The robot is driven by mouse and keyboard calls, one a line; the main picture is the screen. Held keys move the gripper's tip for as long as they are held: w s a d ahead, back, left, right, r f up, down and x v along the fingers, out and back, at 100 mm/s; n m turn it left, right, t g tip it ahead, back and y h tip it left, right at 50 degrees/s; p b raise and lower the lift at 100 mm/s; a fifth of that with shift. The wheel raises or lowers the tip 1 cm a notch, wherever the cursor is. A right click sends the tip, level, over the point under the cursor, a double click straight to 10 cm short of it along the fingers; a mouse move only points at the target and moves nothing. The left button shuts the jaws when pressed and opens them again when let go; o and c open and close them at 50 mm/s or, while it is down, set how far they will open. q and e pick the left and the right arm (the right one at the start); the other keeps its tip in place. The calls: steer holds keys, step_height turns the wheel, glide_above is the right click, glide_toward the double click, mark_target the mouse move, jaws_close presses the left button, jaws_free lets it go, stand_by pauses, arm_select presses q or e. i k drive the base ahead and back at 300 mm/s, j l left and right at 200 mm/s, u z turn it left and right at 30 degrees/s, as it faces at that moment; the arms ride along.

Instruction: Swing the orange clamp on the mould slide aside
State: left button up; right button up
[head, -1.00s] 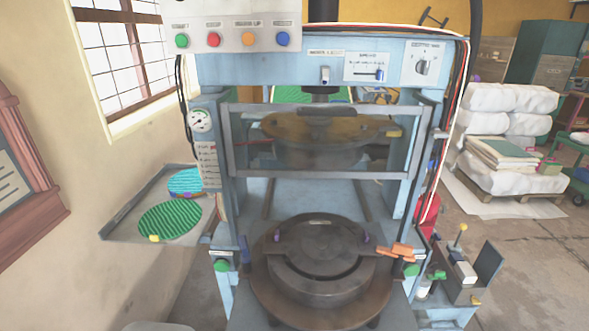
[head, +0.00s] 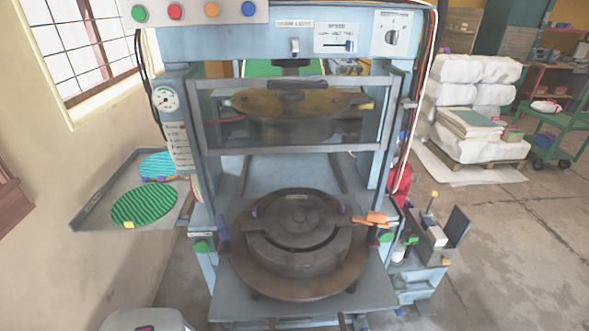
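The orange clamp (head: 376,218) sits at the right edge of the mould, beside the green button on the press frame. The round dark mould (head: 299,232) rests on the light blue slide (head: 374,293) at the front of the press. A dark bar crosses the mould's top and reaches toward the clamp; I cannot tell whether they touch. Neither of my grippers shows in the head view.
A framed guard (head: 297,150) hangs above and behind the mould. A side tray (head: 90,205) with green and teal ribbed discs stands at left. A tool caddy (head: 430,262) stands right of the slide. Open floor lies farther right.

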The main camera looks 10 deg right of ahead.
mark_target(375, 220)
steer(key=l+z, duration=0.15)
steer(key=l, duration=0.2)
steer(key=i+l+z, duration=0.15)
steer(key=l, duration=0.2)
steer(key=i+l+z, duration=0.15)
steer(key=l, duration=0.2)
steer(key=l+z, duration=0.15)
steer(key=l, duration=0.15)
steer(key=i, duration=0.05)
